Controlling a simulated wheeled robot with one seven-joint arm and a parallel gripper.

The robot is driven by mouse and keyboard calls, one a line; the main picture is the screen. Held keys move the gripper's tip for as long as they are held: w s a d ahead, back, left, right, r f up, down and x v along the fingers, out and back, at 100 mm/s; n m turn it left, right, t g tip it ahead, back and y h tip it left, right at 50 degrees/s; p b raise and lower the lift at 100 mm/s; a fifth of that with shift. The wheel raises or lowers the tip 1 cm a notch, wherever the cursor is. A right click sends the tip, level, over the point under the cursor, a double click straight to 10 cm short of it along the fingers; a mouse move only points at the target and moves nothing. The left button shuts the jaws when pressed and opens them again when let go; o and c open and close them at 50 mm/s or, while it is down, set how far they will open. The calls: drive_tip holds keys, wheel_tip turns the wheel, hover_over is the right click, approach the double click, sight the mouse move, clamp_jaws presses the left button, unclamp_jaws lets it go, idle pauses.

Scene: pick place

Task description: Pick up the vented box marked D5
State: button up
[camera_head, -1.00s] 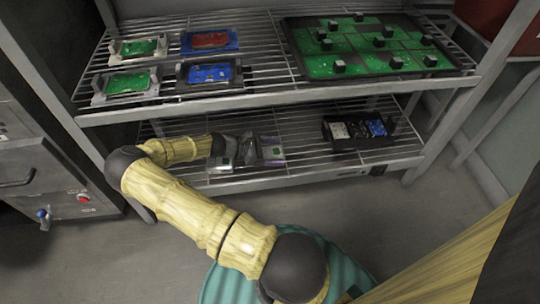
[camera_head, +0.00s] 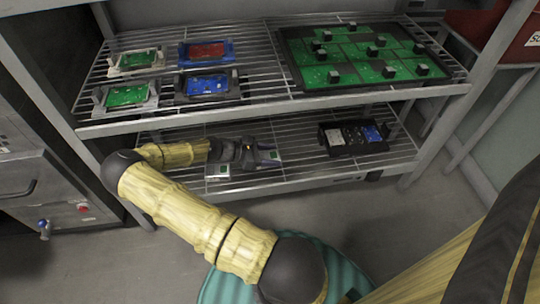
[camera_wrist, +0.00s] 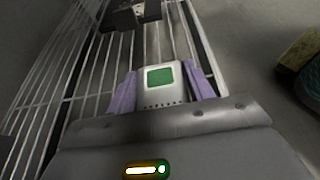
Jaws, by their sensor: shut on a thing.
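My gripper (camera_head: 268,154) is low on the left half of the lower wire shelf, reaching in from the left. In the wrist view its two purple fingers (camera_wrist: 161,90) are shut on the sides of a pale vented box (camera_wrist: 158,98). That box has a green label on top and a row of small dark slots near its close end. The marking on the label is too small to read. In the head view the held box (camera_head: 271,156) is small and partly hidden by the fingers. I cannot tell whether it touches the shelf.
Another pale box with a green label (camera_head: 221,170) lies at the shelf's front, beside my gripper. A black tray (camera_head: 352,137) of parts stands to the right. The upper shelf (camera_head: 262,78) is close above, holding boards in frames and a large green board (camera_head: 345,60).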

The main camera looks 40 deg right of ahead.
drive_tip(key=shift+s+a+r+p, duration=0.15)
drive_tip(key=shift+a+r+p, duration=0.55)
drive_tip(key=shift+r+p, duration=0.3)
drive_tip(key=s+a+p, duration=0.3)
drive_tip(key=a+p, duration=0.4)
drive_tip(key=a, duration=0.9)
drive_tip(key=shift+s+f, duration=0.3)
drive_tip(key=shift+s, duration=0.1)
